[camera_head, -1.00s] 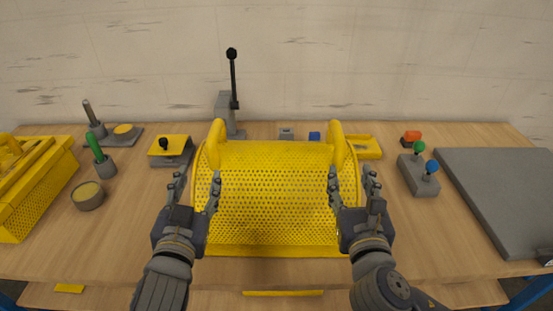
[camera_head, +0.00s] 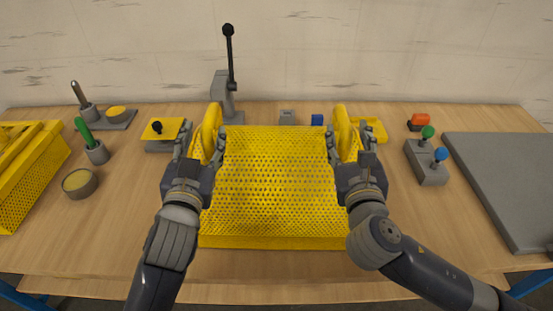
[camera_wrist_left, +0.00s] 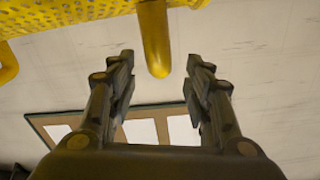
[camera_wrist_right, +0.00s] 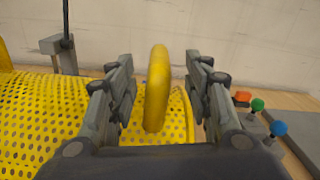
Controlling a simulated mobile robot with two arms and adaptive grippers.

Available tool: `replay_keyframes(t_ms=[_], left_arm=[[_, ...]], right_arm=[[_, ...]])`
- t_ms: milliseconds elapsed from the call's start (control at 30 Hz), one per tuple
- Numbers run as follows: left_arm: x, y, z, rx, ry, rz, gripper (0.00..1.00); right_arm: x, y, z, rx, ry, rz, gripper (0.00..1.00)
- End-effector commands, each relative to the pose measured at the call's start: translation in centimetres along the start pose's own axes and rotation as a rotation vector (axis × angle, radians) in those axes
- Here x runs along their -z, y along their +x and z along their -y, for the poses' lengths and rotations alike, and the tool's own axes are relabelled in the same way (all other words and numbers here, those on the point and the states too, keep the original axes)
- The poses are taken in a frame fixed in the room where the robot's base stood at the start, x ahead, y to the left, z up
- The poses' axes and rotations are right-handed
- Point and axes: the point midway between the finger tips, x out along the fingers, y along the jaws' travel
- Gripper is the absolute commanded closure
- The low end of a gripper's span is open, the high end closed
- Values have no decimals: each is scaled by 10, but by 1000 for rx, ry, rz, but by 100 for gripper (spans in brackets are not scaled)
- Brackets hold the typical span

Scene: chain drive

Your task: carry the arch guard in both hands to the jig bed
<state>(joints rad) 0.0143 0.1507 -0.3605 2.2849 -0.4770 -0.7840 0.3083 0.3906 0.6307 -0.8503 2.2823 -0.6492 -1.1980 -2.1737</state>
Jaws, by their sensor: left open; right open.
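The arch guard (camera_head: 275,185) is a yellow perforated curved cover in the middle of the bench, with a yellow loop handle at each end. My left gripper (camera_head: 203,152) is open around the left handle (camera_head: 211,128) in the head view. In the left wrist view a yellow handle (camera_wrist_left: 154,40) hangs between and beyond the open fingers. My right gripper (camera_head: 345,150) is open, with the right handle (camera_head: 342,128) between its fingers. The right wrist view shows that handle (camera_wrist_right: 157,88) upright between the fingers, with no clear contact. The jig bed cannot be told for sure; a flat grey plate (camera_head: 505,180) lies at the right.
A lever press (camera_head: 224,95) stands behind the guard. A grey block with green and blue knobs (camera_head: 428,165) is to the right. A yellow perforated box (camera_head: 25,175), a round cup (camera_head: 79,183) and a green-handled tool (camera_head: 90,140) are at the left.

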Motion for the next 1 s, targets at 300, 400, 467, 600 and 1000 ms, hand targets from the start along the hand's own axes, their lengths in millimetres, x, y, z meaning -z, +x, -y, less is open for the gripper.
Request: replay_keyframes(t_ms=[300, 400, 467, 600, 1000], left_arm=[[1, 54, 0, 1, 1, -2, 54], [0, 64, 0, 1, 0, -1, 54], [0, 69, 0, 1, 0, -1, 54], [0, 74, 0, 0, 0, 0, 54], [0, 75, 0, 0, -1, 0, 79]], right_arm=[[0, 54, 0, 1, 2, 0, 54], [0, 64, 0, 0, 2, 1, 54], [0, 69, 0, 0, 2, 0, 54], [0, 74, 0, -1, 2, -1, 54], [0, 75, 0, -1, 1, -1, 79]])
